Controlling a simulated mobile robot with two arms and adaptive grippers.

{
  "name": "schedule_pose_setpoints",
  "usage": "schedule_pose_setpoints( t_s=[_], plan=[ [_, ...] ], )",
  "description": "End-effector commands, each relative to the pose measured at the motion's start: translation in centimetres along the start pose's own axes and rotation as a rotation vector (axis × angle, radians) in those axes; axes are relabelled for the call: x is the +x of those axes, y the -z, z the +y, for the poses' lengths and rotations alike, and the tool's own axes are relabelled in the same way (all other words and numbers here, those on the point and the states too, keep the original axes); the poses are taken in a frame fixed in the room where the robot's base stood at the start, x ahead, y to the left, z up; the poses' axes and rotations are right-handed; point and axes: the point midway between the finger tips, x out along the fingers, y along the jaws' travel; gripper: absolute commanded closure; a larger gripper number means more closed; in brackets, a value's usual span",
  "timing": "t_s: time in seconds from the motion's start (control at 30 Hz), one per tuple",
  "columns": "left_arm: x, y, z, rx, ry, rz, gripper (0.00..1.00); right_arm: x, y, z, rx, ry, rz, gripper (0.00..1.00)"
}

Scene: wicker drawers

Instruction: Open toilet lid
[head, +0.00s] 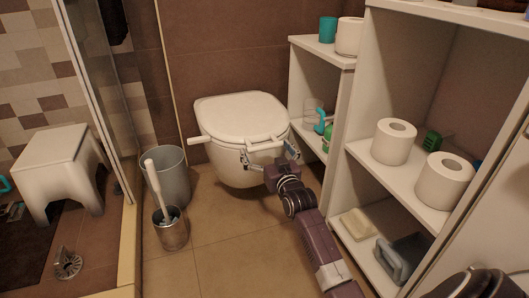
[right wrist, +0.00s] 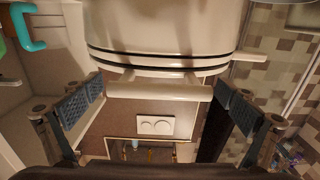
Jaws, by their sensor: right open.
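The white toilet (head: 238,172) hangs on the back wall with its lid (head: 240,112) down. A pale bar-shaped handle (head: 265,147) sticks out at the front of the lid. Another short pale bar (head: 200,140) sticks out at its left side. My right gripper (head: 269,158) is open at the front rim, with its fingers spread near the front handle. In the right wrist view, the handle (right wrist: 158,91) lies across the gap between the open fingertips (right wrist: 160,94); I cannot tell whether they touch it. My left gripper is not in view.
A grey bin (head: 168,178) and a toilet brush in its holder (head: 171,230) stand left of the toilet. A white shelf unit (head: 352,150) with paper rolls (head: 394,142) stands close on the right. A white stool (head: 60,160) is far left. The floor (head: 235,255) in front is clear.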

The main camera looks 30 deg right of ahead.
Motion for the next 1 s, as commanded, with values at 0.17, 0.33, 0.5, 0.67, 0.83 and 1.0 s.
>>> schedule_pose_setpoints(
  t_s=[0.17,0.33,0.5,0.67,0.83,1.0],
  plan=[
    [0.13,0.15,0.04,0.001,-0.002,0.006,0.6,0.28,0.07,-0.02,0.0,0.0,0.0,0.0],
    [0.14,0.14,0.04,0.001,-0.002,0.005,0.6,0.26,0.06,-0.02,0.0,0.0,0.0,0.03],
    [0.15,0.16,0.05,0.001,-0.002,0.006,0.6,0.24,0.05,-0.02,0.0,0.0,0.0,0.22],
    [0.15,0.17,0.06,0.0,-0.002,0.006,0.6,0.24,0.04,-0.03,0.0,0.0,0.0,0.4],
    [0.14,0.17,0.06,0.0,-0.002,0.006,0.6,0.23,0.03,-0.03,0.0,0.0,0.0,0.57],
    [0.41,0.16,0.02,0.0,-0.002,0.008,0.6,0.24,0.24,-0.03,0.001,0.0,-0.002,0.57]
  ],
)
